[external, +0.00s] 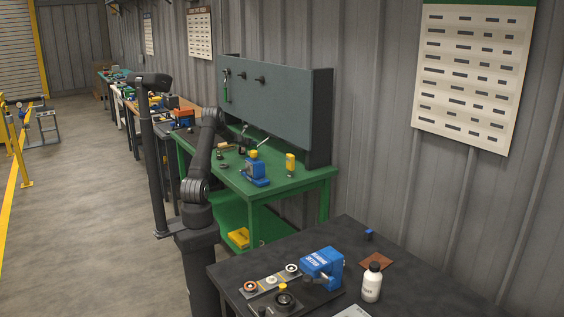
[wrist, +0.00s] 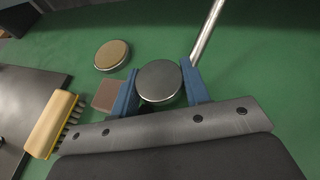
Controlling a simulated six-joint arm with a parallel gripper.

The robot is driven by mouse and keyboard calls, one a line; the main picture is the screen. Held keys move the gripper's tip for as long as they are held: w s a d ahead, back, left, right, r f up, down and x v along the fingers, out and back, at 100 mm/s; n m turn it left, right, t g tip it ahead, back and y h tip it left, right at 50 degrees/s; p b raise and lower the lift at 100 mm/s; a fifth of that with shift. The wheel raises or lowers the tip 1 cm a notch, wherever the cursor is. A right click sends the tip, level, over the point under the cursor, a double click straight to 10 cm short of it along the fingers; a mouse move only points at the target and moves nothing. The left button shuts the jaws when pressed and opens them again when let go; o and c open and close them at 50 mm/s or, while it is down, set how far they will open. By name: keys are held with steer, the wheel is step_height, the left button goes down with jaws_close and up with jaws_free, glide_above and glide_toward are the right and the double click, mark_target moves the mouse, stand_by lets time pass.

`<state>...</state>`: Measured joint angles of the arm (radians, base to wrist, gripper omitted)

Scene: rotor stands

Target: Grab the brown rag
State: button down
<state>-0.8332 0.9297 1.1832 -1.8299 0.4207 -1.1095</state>
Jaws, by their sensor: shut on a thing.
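A flat brown square that looks like a rag (external: 376,261) lies on the black table at the lower right of the external view, well away from my gripper. My gripper (wrist: 160,88) is over the green bench. In the wrist view its two blue fingers are shut on a round metal disc with a grey top (wrist: 160,78), one finger on each side. A small brown square piece (wrist: 107,95) lies just left of the left finger and is partly hidden by it. I cannot tell whether it is cloth or a block.
The green bench (external: 290,183) carries a blue device (external: 255,172) and a yellow bottle (external: 290,163). Near the disc lie a tan-topped round tin (wrist: 111,54), a yellow brush (wrist: 52,123) and a metal rod (wrist: 207,30). A white bottle (external: 371,284) stands beside the rag.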

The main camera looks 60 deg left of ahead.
steer(key=shift+f, duration=0.15)
steer(key=c, duration=0.8)
jaws_free()
steer(key=shift+s+r, duration=0.15)
steer(key=shift+r, duration=0.1)
steer(key=v, duration=1)
steer(key=shift+s+d+r, duration=0.15)
steer(key=shift+s+d, duration=0.05)
steer(key=shift+s, duration=0.1)
steer(key=shift+o, duration=0.8)
steer(key=shift+s+d+r, duration=0.15)
steer(key=shift+s+d, duration=0.05)
steer(key=shift+s, duration=0.2)
